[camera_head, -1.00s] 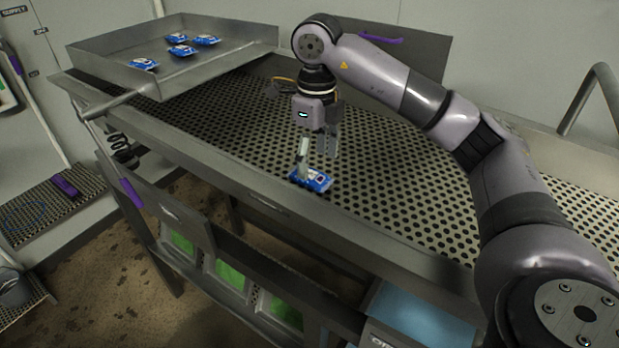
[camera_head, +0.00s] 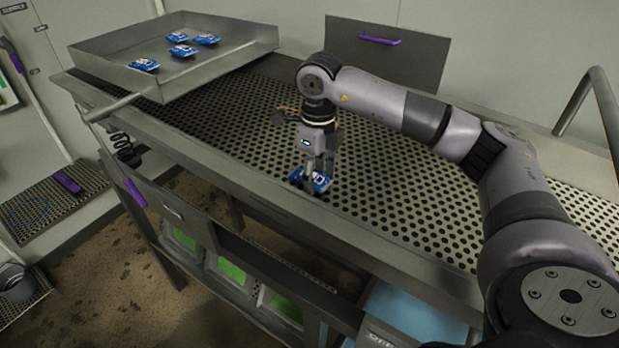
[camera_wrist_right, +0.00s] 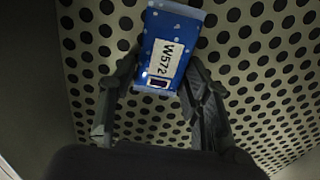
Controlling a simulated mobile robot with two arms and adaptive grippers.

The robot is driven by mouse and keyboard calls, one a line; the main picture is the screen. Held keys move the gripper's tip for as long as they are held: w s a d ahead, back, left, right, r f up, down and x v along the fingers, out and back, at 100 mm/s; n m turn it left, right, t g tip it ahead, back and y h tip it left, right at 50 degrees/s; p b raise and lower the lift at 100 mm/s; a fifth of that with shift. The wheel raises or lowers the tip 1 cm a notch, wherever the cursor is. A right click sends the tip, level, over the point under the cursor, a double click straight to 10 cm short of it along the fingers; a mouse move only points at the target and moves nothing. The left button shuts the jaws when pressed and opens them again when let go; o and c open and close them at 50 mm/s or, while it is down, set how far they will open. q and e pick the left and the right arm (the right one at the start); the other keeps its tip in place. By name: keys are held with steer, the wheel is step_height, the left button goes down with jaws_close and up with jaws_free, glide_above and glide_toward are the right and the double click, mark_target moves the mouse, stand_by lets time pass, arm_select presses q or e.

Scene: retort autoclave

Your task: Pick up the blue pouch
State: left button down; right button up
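The blue pouch (camera_head: 320,183) lies on the perforated metal table (camera_head: 400,210), near its front edge. My right gripper (camera_head: 311,177) is lowered over it and points down, with its fingers around the pouch. In the right wrist view the pouch (camera_wrist_right: 170,50) carries a white label reading W572. The right fingertips (camera_wrist_right: 161,77) stand on both sides of its near end, open, with the pouch between them. I cannot tell whether they touch it. In the head view the fingers partly cover the pouch. My left gripper is not in view.
A raised metal tray (camera_head: 105,77) at the back left holds several similar blue pouches (camera_head: 183,50). A metal panel with a purple handle (camera_head: 380,41) stands behind the table. Bins with green contents (camera_head: 232,272) sit below the front edge. The table right of the pouch is clear.

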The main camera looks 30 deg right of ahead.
steer(key=c, duration=0.6)
steer(key=shift+c, duration=0.2)
